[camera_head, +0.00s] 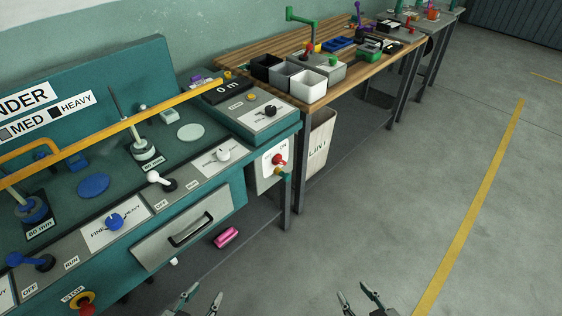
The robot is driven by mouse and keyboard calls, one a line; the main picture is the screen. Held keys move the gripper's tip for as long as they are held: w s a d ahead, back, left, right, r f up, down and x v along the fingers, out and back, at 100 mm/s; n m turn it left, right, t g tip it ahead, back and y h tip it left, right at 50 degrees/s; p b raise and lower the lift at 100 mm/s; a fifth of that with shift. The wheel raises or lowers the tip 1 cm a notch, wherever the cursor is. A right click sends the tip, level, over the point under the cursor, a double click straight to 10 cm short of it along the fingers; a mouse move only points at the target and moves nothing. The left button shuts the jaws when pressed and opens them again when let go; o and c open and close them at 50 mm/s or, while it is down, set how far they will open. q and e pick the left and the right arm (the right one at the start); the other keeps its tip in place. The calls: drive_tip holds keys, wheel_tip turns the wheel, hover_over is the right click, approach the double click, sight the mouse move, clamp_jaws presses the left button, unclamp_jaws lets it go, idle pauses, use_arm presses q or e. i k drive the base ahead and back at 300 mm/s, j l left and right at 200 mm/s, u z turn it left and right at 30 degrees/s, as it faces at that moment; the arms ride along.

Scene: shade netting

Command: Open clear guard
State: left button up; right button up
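A long yellow bar (130,122) runs slantwise above the teal machine bench (205,138) at the left, with a second yellow loop (28,146) behind its left part. These may be the frame of the clear guard, but I cannot make out a transparent panel. Under the bar stand two spindle posts (144,150) and flat round discs. My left gripper (207,290) is at the bottom edge, open and empty, in front of the bench and apart from the bar. My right gripper (351,288) is open and empty over the floor, further right.
The bench front has levers, knobs, a drawer (186,226) and a red stop button (84,305). A pink roll (226,237) lies below. A wooden table (345,72) with bins and tools stands at the back. The grey floor (420,200) at the right is clear.

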sight(58, 155)
drive_tip(key=u, duration=1.7)
